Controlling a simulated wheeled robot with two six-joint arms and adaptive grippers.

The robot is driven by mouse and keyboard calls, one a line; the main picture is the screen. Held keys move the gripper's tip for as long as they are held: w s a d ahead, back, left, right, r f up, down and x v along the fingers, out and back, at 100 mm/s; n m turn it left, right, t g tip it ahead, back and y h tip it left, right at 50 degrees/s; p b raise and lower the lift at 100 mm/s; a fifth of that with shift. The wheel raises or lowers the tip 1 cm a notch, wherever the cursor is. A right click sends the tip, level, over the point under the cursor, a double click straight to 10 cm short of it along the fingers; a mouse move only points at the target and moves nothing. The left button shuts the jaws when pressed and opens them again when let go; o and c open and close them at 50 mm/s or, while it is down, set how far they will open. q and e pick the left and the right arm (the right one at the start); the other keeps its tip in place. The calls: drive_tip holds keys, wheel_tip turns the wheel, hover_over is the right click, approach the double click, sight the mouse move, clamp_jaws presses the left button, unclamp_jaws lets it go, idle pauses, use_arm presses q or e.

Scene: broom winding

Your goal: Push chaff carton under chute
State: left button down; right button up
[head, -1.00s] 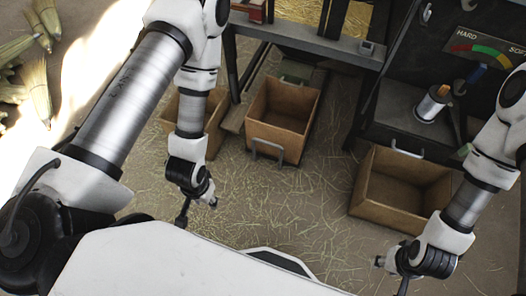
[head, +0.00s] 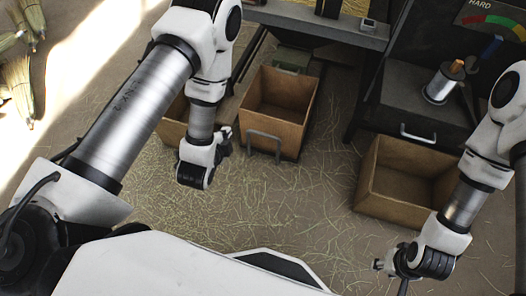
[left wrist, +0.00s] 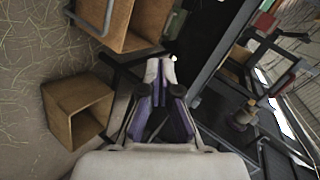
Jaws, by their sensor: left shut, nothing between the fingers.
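Three open brown cartons stand on the floor; which one is the chaff carton is not marked. One carton with a grey wire handle (head: 279,108) stands at the centre, in front of the bench. It shows at the top left of the left wrist view (left wrist: 143,22). A second carton (head: 172,128) is partly hidden behind my left arm and shows whole in the left wrist view (left wrist: 77,112). A third carton (head: 375,201) stands at the right. My left gripper (head: 226,138) is shut and empty, just left of the handled carton; its fingers (left wrist: 160,72) show closed. My right gripper (head: 391,274) is low at the right; its fingers are unclear.
A grey bench (head: 317,29) runs above and behind the handled carton, with a green part (head: 292,62) below it. A dark cabinet (head: 418,118) carries a wire spool (head: 443,83). Brooms (head: 20,85) lie at the left. Straw-strewn floor (head: 290,205) in the middle is free.

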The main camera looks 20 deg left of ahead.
use_arm(q)
drive_tip(key=w+d+f+m+t+h+b, duration=0.1)
drive_tip(key=w+d+f+m+t+b, duration=0.15)
drive_tip(key=f+b, duration=1.2)
drive_tip(key=w+d+f+m+t+b, duration=0.2)
drive_tip(key=d+f+b, duration=0.1)
drive_tip(key=f+b, duration=1.1)
drive_tip(key=w+f+b, duration=0.1)
drive_tip(key=w+b, duration=0.6)
drive_tip(key=w, duration=0.6)
drive_tip(key=shift+w+a, duration=0.2)
drive_tip(key=shift+w, duration=0.1)
use_arm(e)
wheel_tip(320, 180, down, 39)
drive_tip(key=shift+w, duration=0.15)
use_arm(q)
drive_tip(key=shift+w, duration=0.1)
